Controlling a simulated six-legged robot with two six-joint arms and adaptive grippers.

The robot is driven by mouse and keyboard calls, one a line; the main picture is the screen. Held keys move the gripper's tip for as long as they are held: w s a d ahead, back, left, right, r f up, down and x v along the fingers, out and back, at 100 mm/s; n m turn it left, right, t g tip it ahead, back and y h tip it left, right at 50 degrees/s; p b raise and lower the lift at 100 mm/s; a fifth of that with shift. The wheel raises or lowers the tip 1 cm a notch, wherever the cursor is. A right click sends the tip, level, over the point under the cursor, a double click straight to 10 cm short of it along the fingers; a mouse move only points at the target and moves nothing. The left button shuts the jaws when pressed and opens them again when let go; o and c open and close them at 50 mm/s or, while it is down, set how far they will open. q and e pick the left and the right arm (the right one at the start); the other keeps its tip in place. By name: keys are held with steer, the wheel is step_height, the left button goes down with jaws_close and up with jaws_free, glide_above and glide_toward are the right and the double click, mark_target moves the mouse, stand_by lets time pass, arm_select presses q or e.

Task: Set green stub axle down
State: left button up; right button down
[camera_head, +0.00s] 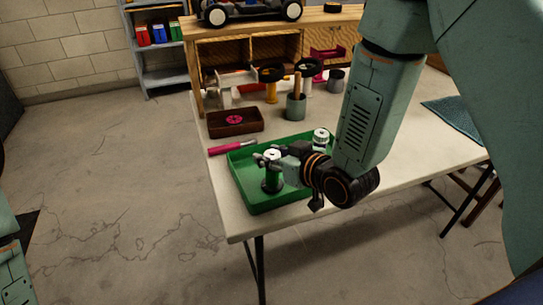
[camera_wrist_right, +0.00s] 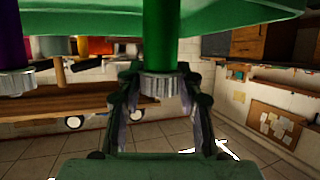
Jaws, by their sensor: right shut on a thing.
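The green stub axle (camera_head: 272,174) stands upright over the green tray (camera_head: 240,178), with a pale toothed top and a dark foot. My right gripper (camera_head: 277,163) reaches in from the right and is shut on the axle near its top. In the right wrist view, which looks upside down, the toothed end (camera_wrist_right: 160,86) lies between the two fingers and the green shaft (camera_wrist_right: 160,38) runs towards the tray. I cannot tell whether the foot touches the tray floor. My left gripper is out of view.
Another toothed silver part (camera_head: 321,139) stands at the tray's back right. A magenta-handled tool (camera_head: 232,146) and a brown box (camera_head: 236,122) lie behind the tray. The table's front edge is close.

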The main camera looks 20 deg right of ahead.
steer(key=shift+d+f, duration=0.1)
steer(key=c, duration=1.1)
jaws_free()
steer(key=shift+s, duration=0.15)
steer(key=shift+o, duration=1.2)
steer(key=shift+r, duration=0.2)
steer(key=p+v, duration=0.5)
steer(key=v, duration=0.6)
steer(key=shift+s+p, duration=0.35)
steer(key=shift+s, duration=0.05)
